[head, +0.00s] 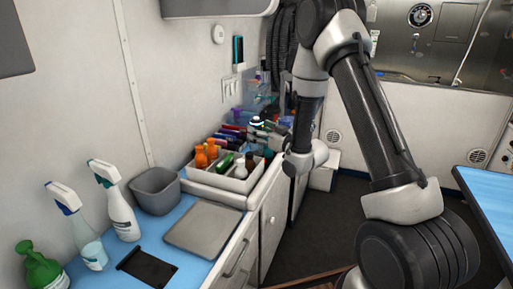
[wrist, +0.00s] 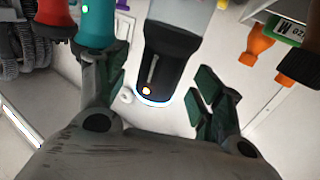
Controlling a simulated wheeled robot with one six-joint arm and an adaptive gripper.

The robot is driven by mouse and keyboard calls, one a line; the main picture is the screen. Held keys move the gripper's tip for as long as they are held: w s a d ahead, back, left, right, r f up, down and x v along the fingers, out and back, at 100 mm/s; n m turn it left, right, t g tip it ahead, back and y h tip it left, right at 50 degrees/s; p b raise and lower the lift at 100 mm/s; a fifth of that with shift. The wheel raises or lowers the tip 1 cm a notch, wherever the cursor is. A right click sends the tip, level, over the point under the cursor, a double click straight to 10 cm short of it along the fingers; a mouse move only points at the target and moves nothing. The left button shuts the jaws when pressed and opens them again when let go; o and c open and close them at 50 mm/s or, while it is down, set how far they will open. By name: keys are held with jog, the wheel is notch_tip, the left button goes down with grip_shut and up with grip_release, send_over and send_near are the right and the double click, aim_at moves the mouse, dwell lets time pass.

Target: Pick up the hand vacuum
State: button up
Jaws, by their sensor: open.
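The hand vacuum (wrist: 168,52) is a black cylinder with a clear grey section and a glowing ring at its near end. It also shows in the head view (head: 257,122) as a small dark top with a pale blue ring among the bottles on the counter. My gripper (wrist: 163,82) is open, with one dark green finger pad on each side of the vacuum's near end in the wrist view. I see a gap on both sides and no clear contact. How deep the vacuum sits between the fingers I cannot tell.
A teal tool (wrist: 96,25) and a red one stand close to the left finger. Orange bottles (wrist: 256,45) are at the right, in a white caddy (head: 235,184). Spray bottles (head: 117,207), a grey bin (head: 156,190) and a flat grey tray (head: 203,228) stand nearer.

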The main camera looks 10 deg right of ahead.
jog(key=shift+x, duration=1.25)
jog(key=shift+r, duration=0.1)
jog(key=c, duration=1.1)
